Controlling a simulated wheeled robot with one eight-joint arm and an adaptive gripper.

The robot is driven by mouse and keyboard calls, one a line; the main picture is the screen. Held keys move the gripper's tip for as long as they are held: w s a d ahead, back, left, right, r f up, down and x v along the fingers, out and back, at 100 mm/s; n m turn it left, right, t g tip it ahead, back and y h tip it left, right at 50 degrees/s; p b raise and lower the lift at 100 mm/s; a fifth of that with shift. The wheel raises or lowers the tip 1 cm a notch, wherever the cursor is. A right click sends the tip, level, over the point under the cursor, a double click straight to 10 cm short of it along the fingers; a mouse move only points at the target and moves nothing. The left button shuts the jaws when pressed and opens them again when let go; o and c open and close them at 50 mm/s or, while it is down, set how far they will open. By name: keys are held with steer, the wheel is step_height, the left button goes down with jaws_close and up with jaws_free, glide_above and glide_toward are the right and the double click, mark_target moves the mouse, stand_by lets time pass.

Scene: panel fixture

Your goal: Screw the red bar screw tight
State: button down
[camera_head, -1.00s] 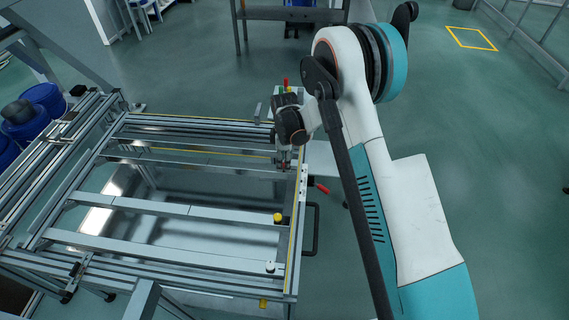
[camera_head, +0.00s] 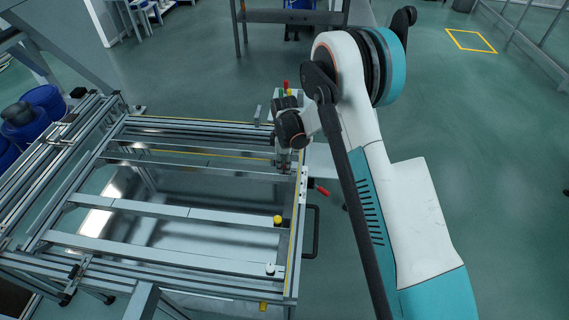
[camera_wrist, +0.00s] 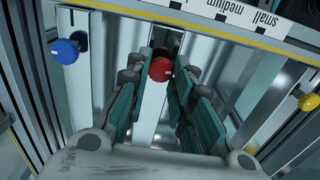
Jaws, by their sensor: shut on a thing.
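The red bar screw (camera_wrist: 160,66) shows in the wrist view as a round red knob on a metal bar, between my two finger pads. My gripper (camera_wrist: 160,78) is shut on it. In the head view my gripper (camera_head: 284,167) points down at the frame's right edge, near the end of a crossbar (camera_head: 200,161). There the gripper hides the red screw. The screw's thread is hidden, so how deep it sits cannot be seen.
A blue knob (camera_wrist: 65,51) and a yellow knob (camera_wrist: 308,102) flank the red one on other bars. A size-label strip (camera_wrist: 220,14) runs along the frame edge. The head view shows a yellow knob (camera_head: 277,219), a white knob (camera_head: 270,268) and a red-tipped lever (camera_head: 321,190).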

steer(key=m, duration=0.4)
steer(key=shift+m+b, duration=0.3)
steer(key=shift+b, duration=0.1)
steer(key=m, duration=0.5)
steer(key=shift+w+b, duration=0.1)
steer(key=shift+b, duration=0.25)
steer(key=m, duration=0.4)
steer(key=shift+d+m, duration=0.1)
steer(key=shift+m, duration=0.3)
steer(key=m, duration=0.4)
steer(key=shift+m+b, duration=0.3)
steer(key=shift+b, duration=0.05)
steer(key=m, duration=0.4)
steer(key=shift+d+m, duration=0.1)
steer(key=shift+m, duration=0.2)
steer(key=m, duration=1.4)
steer(key=shift+b, duration=0.3)
